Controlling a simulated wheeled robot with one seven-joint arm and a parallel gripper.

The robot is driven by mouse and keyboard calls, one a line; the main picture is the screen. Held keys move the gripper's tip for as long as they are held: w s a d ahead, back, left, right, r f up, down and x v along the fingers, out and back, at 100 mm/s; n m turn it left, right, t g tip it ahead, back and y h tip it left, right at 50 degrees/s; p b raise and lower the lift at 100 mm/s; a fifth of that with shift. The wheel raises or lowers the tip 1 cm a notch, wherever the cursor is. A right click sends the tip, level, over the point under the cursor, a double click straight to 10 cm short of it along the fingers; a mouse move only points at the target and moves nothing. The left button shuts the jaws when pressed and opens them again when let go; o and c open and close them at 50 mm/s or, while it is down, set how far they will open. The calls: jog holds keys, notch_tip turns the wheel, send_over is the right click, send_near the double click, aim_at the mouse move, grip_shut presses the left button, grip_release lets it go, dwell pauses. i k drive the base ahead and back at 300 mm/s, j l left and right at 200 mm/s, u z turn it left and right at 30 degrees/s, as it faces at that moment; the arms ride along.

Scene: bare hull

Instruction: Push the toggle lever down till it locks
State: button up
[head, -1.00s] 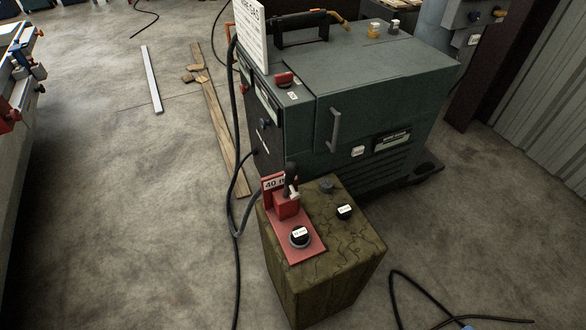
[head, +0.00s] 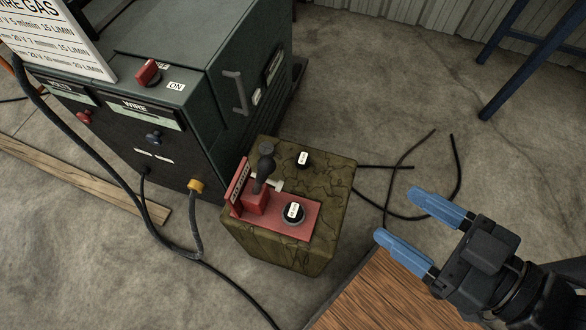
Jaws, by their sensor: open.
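The toggle lever (head: 264,168) has a dark knob and stands upright from a red block (head: 254,200) on a red base plate (head: 290,222). A pale bar sticks out beside it. The plate lies on top of a mottled brown-green box (head: 331,200). A round black knob with a white label (head: 293,213) sits on the plate to the right of the lever. My gripper (head: 395,213) is at the right, with two blue fingers spread apart and nothing between them. It is well to the right of the lever and apart from it.
A dark green machine (head: 185,75) with a red switch and a white sign stands behind and left of the box. Black cables (head: 410,215) lie on the concrete floor. A wooden surface (head: 385,295) is below my gripper. Blue legs (head: 505,75) stand at upper right.

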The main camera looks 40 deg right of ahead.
aim_at(266, 165)
jog(key=i+j+z, duration=0.1)
jog(key=j+z, duration=0.2)
jog(key=j, duration=0.35)
jog(key=j+z, duration=0.3)
jog(key=j, duration=0.35)
jog(key=i+j, duration=0.05)
